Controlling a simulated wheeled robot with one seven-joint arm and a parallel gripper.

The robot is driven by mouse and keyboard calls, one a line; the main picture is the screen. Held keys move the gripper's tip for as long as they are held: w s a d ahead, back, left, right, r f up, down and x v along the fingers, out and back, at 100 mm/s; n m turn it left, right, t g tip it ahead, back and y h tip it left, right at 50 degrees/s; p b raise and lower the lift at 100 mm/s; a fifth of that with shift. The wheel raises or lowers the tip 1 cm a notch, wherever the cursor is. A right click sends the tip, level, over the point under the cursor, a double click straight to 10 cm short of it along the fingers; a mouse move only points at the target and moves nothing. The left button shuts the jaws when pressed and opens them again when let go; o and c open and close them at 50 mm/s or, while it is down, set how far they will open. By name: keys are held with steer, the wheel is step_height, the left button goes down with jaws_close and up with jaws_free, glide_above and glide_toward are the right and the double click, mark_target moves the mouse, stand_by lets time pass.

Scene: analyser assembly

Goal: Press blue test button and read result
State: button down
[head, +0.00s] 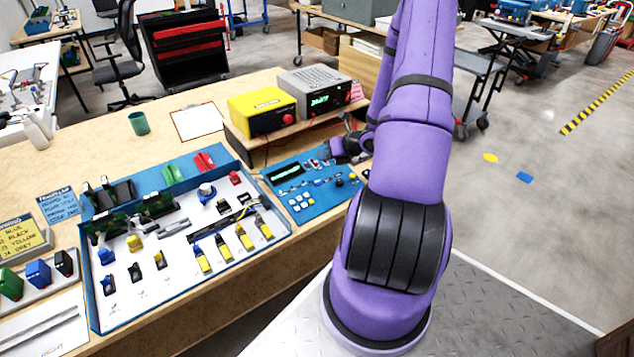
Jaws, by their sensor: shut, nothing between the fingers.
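The blue test panel (318,209) lies flat on the bench, left of my arm. It carries a dark display (287,172) with faint green marks too small to read. White keys (300,201) and several small coloured parts are also on it. I cannot tell for sure which small part is the blue test button. My gripper (337,149) is over the far right part of the panel, small and partly hidden by my arm. It looks shut and empty. Whether it touches the panel cannot be told.
A yellow instrument (263,111) and a grey one (315,91) with a green readout stand behind the panel. A blue-edged parts tray (140,292) fills the bench to the left. A clipboard (197,121) and a green cup (139,123) are farther back. Open floor is at right.

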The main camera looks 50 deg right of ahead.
mark_target(320, 182)
steer(key=shift+w+d+f, duration=0.1)
steer(key=shift+w+f, duration=0.2)
steer(key=shift+f, duration=1.15)
steer(key=shift+w+d+f, duration=0.1)
steer(key=shift+w+f, duration=0.2)
steer(key=shift+f, duration=1.1)
steer(key=shift+w+f, duration=0.3)
steer(key=shift+f, duration=1.15)
steer(key=shift+f, duration=0.1)
steer(key=shift+f, duration=0.3)
steer(key=shift+w+f, duration=0.15)
steer(key=shift+f, duration=0.15)
steer(key=shift+s+r, duration=0.2)
steer(key=shift+r, duration=0.55)
steer(key=shift+s+a+r, duration=0.1)
steer(key=shift+s+r, duration=0.15)
steer(key=shift+r, duration=1)
steer(key=shift+s+r, duration=0.25)
steer(key=shift+r, duration=0.95)
